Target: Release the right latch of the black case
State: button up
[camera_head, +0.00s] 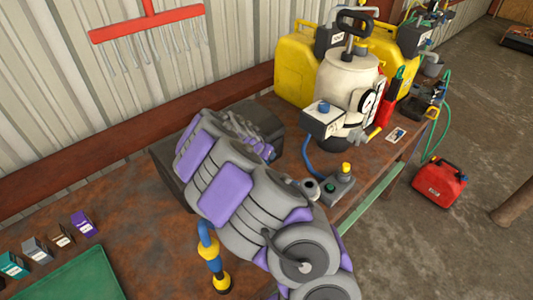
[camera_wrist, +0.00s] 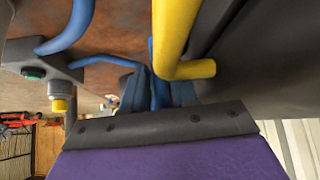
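The black case (camera_head: 262,122) sits on the rusty bench against the wall, largely hidden behind my grey and purple arm. Its dark side fills the upper right of the wrist view (camera_wrist: 265,65). A yellow bent bar (camera_wrist: 175,40), which looks like a latch lever, runs along that side and bends at its lower end. My gripper (camera_wrist: 158,92) has blue fingers close beside the bar, and the bar partly covers them. A narrow blue piece shows between the fingers. I cannot tell whether they touch the bar or how far apart they are.
A grey control box (camera_head: 338,188) with a green button and yellow knob stands right of the case, with a blue hose. A cream tank (camera_head: 345,85) and yellow cans (camera_head: 296,70) stand behind. A green tray (camera_head: 75,278) and small boxes (camera_head: 82,222) lie left.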

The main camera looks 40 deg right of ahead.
jog(key=p+v, duration=0.2)
jog(key=v, duration=1.5)
jog(key=shift+a, duration=0.25)
jog(key=shift+w, duration=0.1)
jog(key=shift+c, duration=0.2)
